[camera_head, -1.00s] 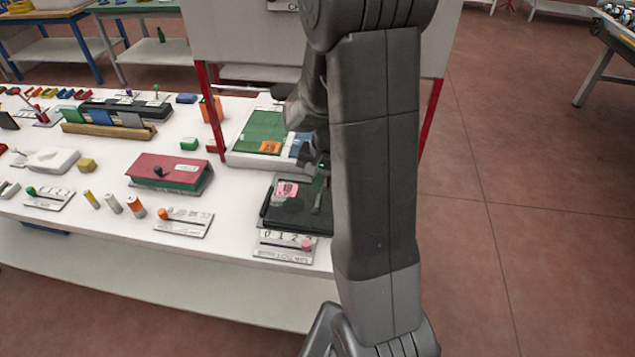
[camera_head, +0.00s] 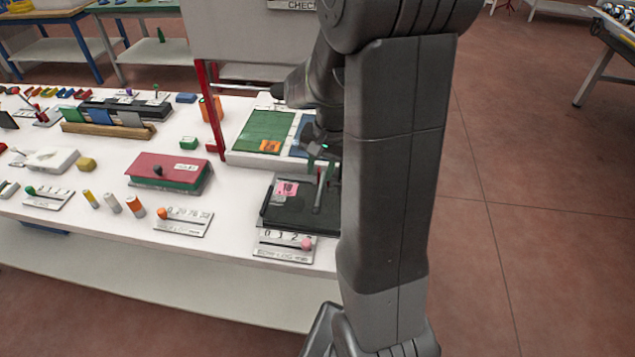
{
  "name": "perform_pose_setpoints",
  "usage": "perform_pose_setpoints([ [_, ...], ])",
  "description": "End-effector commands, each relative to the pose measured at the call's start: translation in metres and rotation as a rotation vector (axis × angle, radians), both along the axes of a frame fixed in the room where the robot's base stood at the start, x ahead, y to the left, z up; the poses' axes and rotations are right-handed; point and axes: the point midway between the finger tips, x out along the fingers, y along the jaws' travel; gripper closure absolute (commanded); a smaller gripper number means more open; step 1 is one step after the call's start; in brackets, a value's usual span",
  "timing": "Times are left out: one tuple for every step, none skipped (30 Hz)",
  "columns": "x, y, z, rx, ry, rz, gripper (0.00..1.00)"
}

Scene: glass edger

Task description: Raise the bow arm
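I cannot tell for sure which part is the bow arm. A slim dark grey bar (camera_head: 318,194) stands over a flat black device (camera_head: 284,217) with a pink tag, at the right end of the white bench. My gripper (camera_head: 320,160) is just above and behind this bar, partly hidden by my own arm link. Whether its fingers are apart, or touch the bar, is not clear. The right side of the black device is hidden behind my arm.
A plate with a pink knob slider (camera_head: 285,246) lies in front of the black device. A red-lidded box (camera_head: 168,170) and an orange-knob slider plate (camera_head: 183,222) are to the left.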

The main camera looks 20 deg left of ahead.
Motion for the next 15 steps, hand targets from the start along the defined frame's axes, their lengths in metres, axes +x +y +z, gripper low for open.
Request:
perform_pose_setpoints([
  [0.001,-0.002,0.012,0.004,-0.005,-0.001,0.70],
  [0.001,-0.003,0.019,0.004,-0.006,-0.001,0.70],
  [0.002,-0.004,0.028,0.004,-0.006,-0.001,0.70],
  [0.001,-0.005,0.034,0.003,-0.005,-0.001,0.70],
  [0.002,-0.006,0.040,0.004,-0.005,-0.001,0.70],
  [0.002,-0.007,0.049,0.004,-0.006,-0.001,0.70],
  [0.002,-0.008,0.054,0.002,-0.004,-0.002,0.70],
  [0.002,-0.009,0.059,0.002,-0.004,-0.002,0.70],
  [0.002,-0.010,0.065,0.002,-0.003,-0.001,0.70],
  [0.002,-0.011,0.069,0.002,-0.003,-0.001,0.70],
  [0.002,-0.011,0.072,0.001,-0.002,-0.001,0.70],
  [0.002,-0.012,0.076,0.001,-0.002,-0.001,0.70],
  [0.002,-0.012,0.078,0.001,-0.001,-0.001,0.70],
  [0.001,-0.013,0.080,0.000,-0.001,-0.001,0.70],
  [0.001,-0.013,0.083,0.000,0.000,-0.001,0.70],
])
